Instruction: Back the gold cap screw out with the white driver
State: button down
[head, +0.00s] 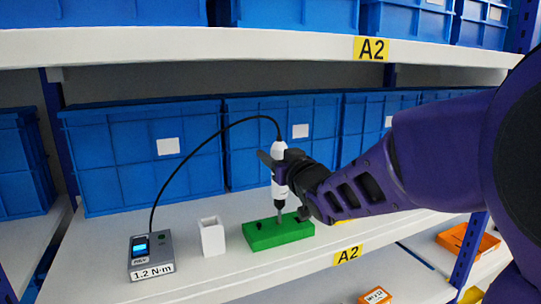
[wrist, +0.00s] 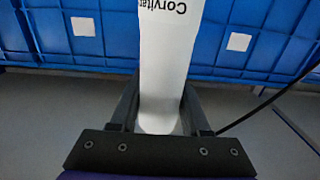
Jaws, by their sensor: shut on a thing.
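The white driver (head: 280,155) stands upright in my gripper (head: 283,170), which is shut around its body. In the wrist view the white driver (wrist: 165,55) runs between my gripper's two dark fingers (wrist: 160,115). The driver's bit points down at the green block (head: 262,234), near the middle of its top. Dark screw heads show near the block's ends. I cannot make out the gold cap screw; the bit may hide it. I cannot tell whether the bit touches a screw.
A black cable runs from the driver's top to a grey controller (head: 151,254) with a blue display, labelled 1.2 N·m. A white open holder (head: 211,237) stands left of the block. Blue bins (head: 145,150) line the back. An upper shelf (head: 200,45) hangs above.

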aim_at(277, 138)
jog(key=shift+r+p, duration=1.7)
jog(key=shift+r, duration=0.65)
jog(key=shift+f, duration=0.1)
